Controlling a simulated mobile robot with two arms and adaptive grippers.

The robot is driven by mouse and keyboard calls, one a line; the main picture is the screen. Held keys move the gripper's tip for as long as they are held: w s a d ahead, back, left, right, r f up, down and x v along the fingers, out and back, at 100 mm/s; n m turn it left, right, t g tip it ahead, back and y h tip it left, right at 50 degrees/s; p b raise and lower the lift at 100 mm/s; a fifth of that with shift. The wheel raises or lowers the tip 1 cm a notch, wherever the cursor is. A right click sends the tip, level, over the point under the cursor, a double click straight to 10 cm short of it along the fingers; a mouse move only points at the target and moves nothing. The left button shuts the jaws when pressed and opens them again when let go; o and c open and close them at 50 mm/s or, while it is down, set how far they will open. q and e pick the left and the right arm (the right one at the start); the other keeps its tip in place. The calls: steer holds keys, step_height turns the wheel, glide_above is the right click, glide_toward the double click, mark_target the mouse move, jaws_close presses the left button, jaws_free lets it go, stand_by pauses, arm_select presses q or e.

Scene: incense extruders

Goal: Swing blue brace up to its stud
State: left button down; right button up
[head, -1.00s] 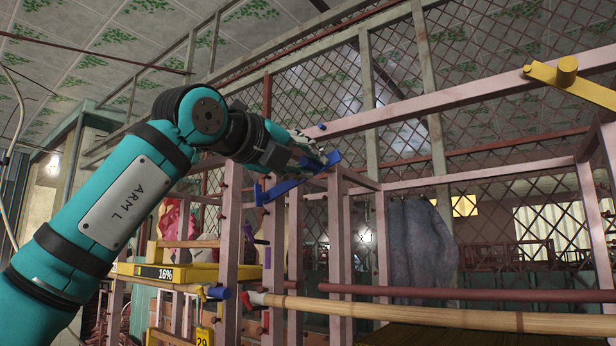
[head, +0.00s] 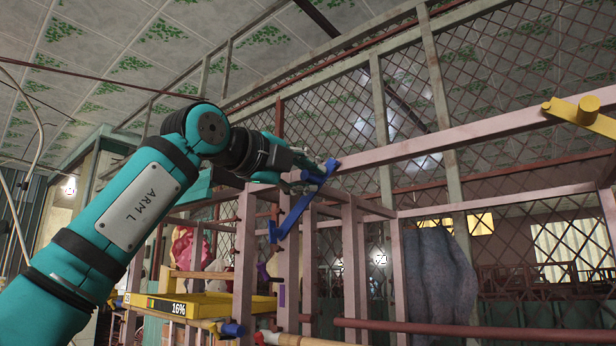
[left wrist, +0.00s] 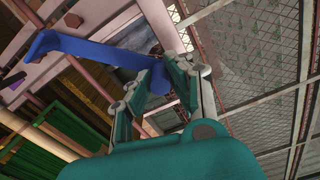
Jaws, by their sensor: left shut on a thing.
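The blue brace (head: 293,208) slants from a lower-left end on a pink post to an upper-right end against the left end of the long pink beam. It shows as a long bar in the left wrist view (left wrist: 100,52). My left gripper (head: 308,178) is shut on the brace near its upper end. In the left wrist view the fingers (left wrist: 157,88) stand either side of a blue part at the brace's near end. I cannot make out the blue stud on the beam as separate from the brace. My right gripper is in neither view.
The long pink beam (head: 450,137) runs right to a yellow brace (head: 582,112) with a round peg. Pink posts (head: 244,250) stand below the gripper. A yellow 16% unit (head: 200,306) is at lower left. Wire mesh fills the back.

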arm_select(q)
steer(key=c, duration=1.2)
jaws_free()
steer(key=shift+w+a, duration=0.1)
steer(key=shift+a, duration=0.05)
steer(key=shift+s, duration=0.2)
steer(key=shift+s+a, duration=0.3)
steer(key=shift+s, duration=0.1)
steer(key=v, duration=1)
steer(key=shift+s+a, duration=0.15)
steer(key=shift+s, duration=0.25)
